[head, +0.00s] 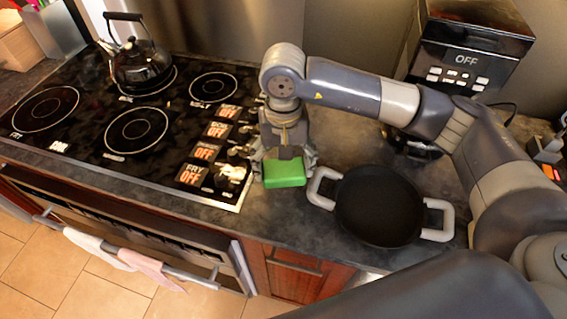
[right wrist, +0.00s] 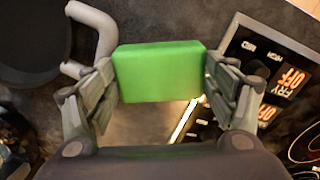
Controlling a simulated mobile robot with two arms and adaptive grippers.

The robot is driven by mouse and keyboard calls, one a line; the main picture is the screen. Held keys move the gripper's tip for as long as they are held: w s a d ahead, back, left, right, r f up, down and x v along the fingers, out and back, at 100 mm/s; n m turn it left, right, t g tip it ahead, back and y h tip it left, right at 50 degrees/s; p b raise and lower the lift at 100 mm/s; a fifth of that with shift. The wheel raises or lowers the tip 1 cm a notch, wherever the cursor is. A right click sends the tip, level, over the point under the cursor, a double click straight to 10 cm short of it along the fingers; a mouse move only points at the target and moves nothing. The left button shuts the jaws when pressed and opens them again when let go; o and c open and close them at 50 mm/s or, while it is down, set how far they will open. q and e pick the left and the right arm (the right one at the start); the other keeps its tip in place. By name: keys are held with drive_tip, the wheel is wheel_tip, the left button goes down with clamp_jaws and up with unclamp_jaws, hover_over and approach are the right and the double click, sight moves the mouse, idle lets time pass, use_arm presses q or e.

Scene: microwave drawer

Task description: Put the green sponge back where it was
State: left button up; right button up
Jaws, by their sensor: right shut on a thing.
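The green sponge (head: 284,173) is a bright green block between the cooktop and the black pan in the head view. My right gripper (head: 285,165) points down and is shut on the sponge. In the right wrist view the sponge (right wrist: 158,72) sits between the two fingers of the right gripper (right wrist: 160,80), with a finger against each end. I cannot tell from these views whether the sponge touches the counter. My left gripper is not in view.
A black pan (head: 378,207) with grey handles stands just right of the sponge. The cooktop (head: 130,130) with its knobs lies to the left, with a black kettle (head: 141,65) at its back. A coffee machine (head: 465,60) stands at the back right. The counter front edge (head: 290,235) is near.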

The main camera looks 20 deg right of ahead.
drive_tip(key=shift+f+b, duration=0.3)
drive_tip(key=shift+b, duration=0.1)
drive_tip(key=o, duration=1.8)
drive_tip(key=shift+o, duration=0.2)
